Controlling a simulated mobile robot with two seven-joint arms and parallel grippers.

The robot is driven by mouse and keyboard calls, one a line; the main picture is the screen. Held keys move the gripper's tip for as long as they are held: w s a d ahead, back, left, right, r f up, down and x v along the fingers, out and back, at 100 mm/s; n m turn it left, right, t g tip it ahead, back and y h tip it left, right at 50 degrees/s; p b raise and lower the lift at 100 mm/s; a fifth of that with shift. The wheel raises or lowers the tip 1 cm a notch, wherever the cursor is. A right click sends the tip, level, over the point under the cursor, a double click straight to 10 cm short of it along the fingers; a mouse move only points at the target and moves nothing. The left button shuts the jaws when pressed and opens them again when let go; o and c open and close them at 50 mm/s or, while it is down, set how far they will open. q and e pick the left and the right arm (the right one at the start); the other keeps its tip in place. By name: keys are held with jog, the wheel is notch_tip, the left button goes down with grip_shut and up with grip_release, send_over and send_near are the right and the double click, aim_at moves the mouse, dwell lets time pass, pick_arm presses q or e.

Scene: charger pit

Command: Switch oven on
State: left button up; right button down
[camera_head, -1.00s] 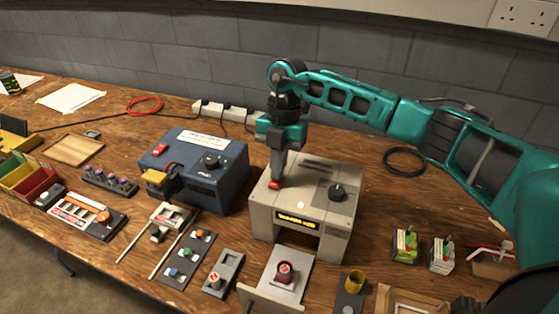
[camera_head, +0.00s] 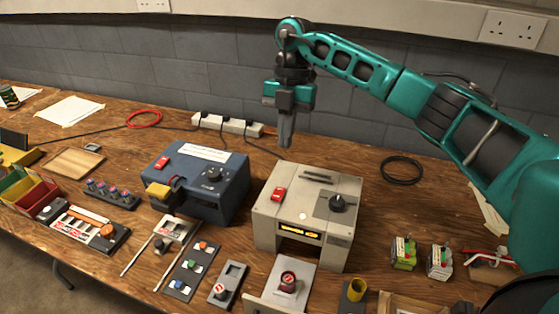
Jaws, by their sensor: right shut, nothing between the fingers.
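The oven seems to be the beige box (camera_head: 268,222) at the middle of the bench, with a red rocker switch (camera_head: 278,194) on its top left, a black dial (camera_head: 337,203) on its top right and a lit amber display (camera_head: 300,233) on its front. My right gripper (camera_head: 286,142) is shut and empty, pointing down above and behind the box's back edge, clear of the switch. A blue box (camera_head: 222,200) to the left also has a red switch (camera_head: 162,162) and a black dial (camera_head: 213,174). My left gripper is not in view.
Small battery-like blocks (camera_head: 403,253) stand to the right.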

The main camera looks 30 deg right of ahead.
jog(key=v, duration=0.3)
jog(key=shift+w+d+r, duration=0.2)
dwell(0.4)
